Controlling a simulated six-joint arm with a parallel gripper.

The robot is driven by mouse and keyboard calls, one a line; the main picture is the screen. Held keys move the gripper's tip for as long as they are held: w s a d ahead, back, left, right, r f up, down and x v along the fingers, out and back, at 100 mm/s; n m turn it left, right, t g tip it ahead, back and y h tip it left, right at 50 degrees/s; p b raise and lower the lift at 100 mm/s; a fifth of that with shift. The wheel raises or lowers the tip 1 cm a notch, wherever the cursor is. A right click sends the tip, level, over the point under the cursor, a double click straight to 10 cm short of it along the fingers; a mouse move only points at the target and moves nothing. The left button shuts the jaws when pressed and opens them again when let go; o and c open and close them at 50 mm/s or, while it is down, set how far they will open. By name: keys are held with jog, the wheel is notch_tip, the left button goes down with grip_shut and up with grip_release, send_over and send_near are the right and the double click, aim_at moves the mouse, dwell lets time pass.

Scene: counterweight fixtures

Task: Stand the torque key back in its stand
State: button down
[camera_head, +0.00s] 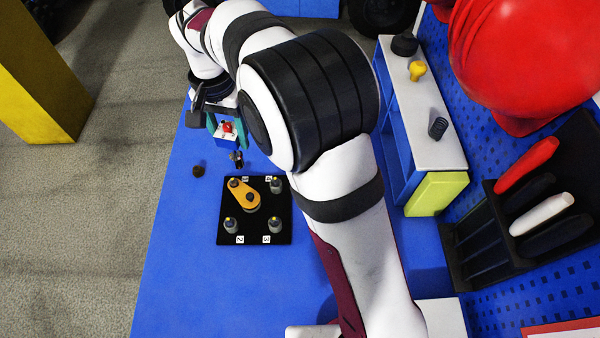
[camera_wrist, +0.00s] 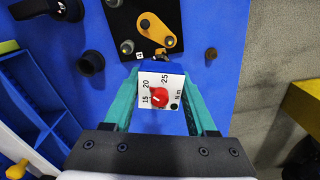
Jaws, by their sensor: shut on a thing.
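My gripper (camera_wrist: 162,82) has its two teal fingers on either side of a blue block with a white dial face and a red knob, marked 15, 20, 25 and Nm. I take this to be the torque key (camera_wrist: 150,117); it also shows in the head view (camera_head: 227,138). A small dark fitting (camera_wrist: 160,52) shows just beyond its far end, and I cannot tell if it belongs to the key. No stand can be told for sure; a dark round socket or post (camera_wrist: 90,63) is beside the left finger in the wrist view.
A black plate (camera_head: 262,232) with several numbered posts and an orange link (camera_head: 243,195) lies near the gripper. A small brown knob (camera_head: 198,171) is left of it. A blue and white shelf (camera_head: 430,140) stands to the right. The blue table (camera_head: 185,270) is clear at front left.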

jog(key=w+d+n, duration=0.2)
jog(key=d+n, duration=0.1)
jog(key=d, duration=1.6)
notch_tip(320, 180, down, 10)
jog(key=shift+s+r, duration=0.15)
jog(key=shift+s, duration=0.05)
jog(key=shift+d, duration=0.1)
jog(key=shift+f, duration=0.6)
jog(key=shift+c, duration=1)
grip_release()
jog(key=shift+r, duration=0.1)
